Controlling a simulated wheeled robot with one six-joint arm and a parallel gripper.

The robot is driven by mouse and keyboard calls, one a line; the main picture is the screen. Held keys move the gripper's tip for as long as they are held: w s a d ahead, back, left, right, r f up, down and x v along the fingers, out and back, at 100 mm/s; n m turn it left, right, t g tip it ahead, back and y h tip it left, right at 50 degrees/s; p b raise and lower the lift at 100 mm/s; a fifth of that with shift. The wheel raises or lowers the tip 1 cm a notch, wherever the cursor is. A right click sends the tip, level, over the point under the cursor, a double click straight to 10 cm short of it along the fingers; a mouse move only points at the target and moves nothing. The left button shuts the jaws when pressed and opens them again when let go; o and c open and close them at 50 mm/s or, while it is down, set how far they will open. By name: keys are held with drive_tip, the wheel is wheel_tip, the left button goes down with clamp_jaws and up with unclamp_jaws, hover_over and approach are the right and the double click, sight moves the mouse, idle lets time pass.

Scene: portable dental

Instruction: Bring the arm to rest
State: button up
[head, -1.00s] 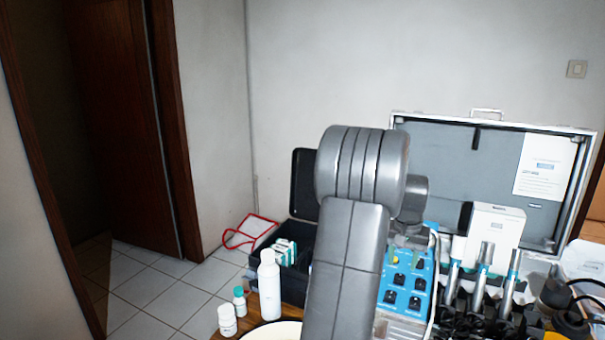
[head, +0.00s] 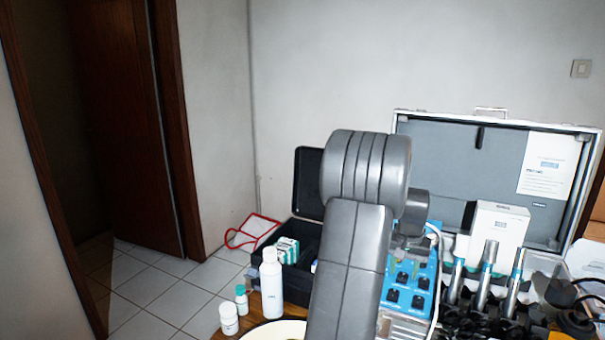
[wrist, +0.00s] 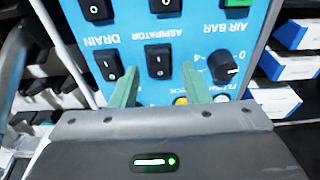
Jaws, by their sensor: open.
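My arm rises in the middle of the head view, in front of the open case, and hides part of the blue control panel (head: 405,283). In the wrist view my gripper (wrist: 160,85) shows two greenish fingers set apart with nothing between them. They point at the blue panel (wrist: 185,25), which carries black rocker switches, a dark knob (wrist: 227,68) and the words drain, aspirator and air bar. The fingertips lie over the panel face near two switches. I cannot tell whether they touch it. My gripper is hidden behind the arm in the head view.
An open metal case (head: 440,160) stands behind, with handpieces (head: 487,265) and a white box (head: 497,228) at right. A white bottle (head: 271,280), small bottles (head: 229,318) and a black case (head: 310,190) are at left. Tiled floor (head: 150,295) is clear.

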drive_tip(key=shift+r+p, duration=0.25)
drive_tip(key=shift+p, duration=0.15)
wheel_tip(320, 180, up, 13)
drive_tip(key=s, duration=0.1)
drive_tip(key=f, duration=0.9)
drive_tip(key=w+f, duration=0.1)
drive_tip(key=f, duration=0.4)
drive_tip(key=shift+w+f+b, duration=0.1)
drive_tip(key=shift+b, duration=0.8)
drive_tip(key=shift+s+t+b, duration=0.25)
drive_tip(key=shift+t+b, duration=0.15)
drive_tip(key=shift+b, duration=0.5)
drive_tip(key=t+h+b, duration=0.1)
drive_tip(key=b, duration=0.3)
drive_tip(key=shift+s+a, duration=0.1)
drive_tip(key=shift+s+t+b, duration=0.1)
drive_tip(key=shift+t+b, duration=0.2)
drive_tip(key=shift+b, duration=0.3)
